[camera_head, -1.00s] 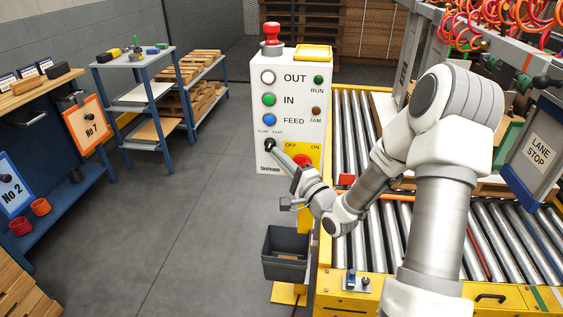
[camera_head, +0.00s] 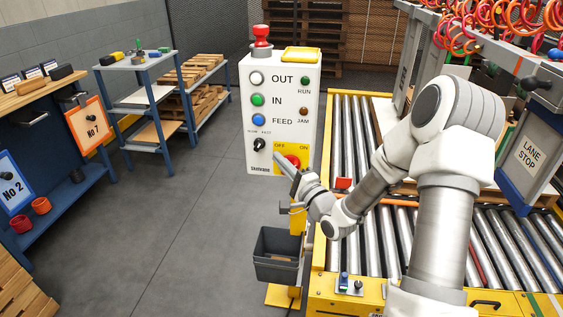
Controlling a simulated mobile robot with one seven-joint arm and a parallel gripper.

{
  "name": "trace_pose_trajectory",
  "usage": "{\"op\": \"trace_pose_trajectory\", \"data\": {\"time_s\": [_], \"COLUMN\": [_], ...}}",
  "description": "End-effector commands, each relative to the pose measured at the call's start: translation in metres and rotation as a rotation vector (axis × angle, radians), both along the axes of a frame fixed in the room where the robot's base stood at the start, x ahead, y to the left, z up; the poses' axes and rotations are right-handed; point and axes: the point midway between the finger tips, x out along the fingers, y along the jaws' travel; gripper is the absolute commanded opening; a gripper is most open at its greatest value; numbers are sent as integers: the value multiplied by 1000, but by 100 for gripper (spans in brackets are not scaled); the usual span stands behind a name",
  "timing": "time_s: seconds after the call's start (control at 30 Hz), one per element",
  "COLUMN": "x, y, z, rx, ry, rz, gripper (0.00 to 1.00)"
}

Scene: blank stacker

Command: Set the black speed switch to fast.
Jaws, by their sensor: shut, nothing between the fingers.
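The black speed switch (camera_head: 259,145) is low on the left of the white control box (camera_head: 285,93), under small SLOW and FAST labels. Its handle looks tilted up and to the right, toward the FAST side, but it is small in the picture. My gripper (camera_head: 279,158) is shut and empty. Its tip is below and right of the switch, apart from it in the picture, in front of the yellow OFF/ON plate. The switch is fully in view.
The red knob (camera_head: 293,161) on the OFF/ON plate is close beside my gripper. FEED (camera_head: 259,121), IN and OUT buttons sit above the switch. A dark bin (camera_head: 278,254) hangs below. The roller conveyor (camera_head: 350,130) lies right; floor to the left is clear.

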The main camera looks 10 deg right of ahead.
Motion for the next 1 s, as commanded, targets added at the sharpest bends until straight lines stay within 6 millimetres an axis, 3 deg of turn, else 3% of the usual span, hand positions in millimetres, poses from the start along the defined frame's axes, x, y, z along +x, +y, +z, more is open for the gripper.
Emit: {"op": "trace_pose_trajectory", "data": {"time_s": [0.1,0.3,0.5,0.7,1.0], "x": [0,-47,-77,-89,-89], "y": [0,-19,-30,-34,-35], "z": [-4,-15,-23,-26,-26], "rx": [2,4,2,1,1], "ry": [2,6,4,3,2], "rz": [-2,-5,-4,-2,-2], "gripper": [0,0,0,0,0]}}
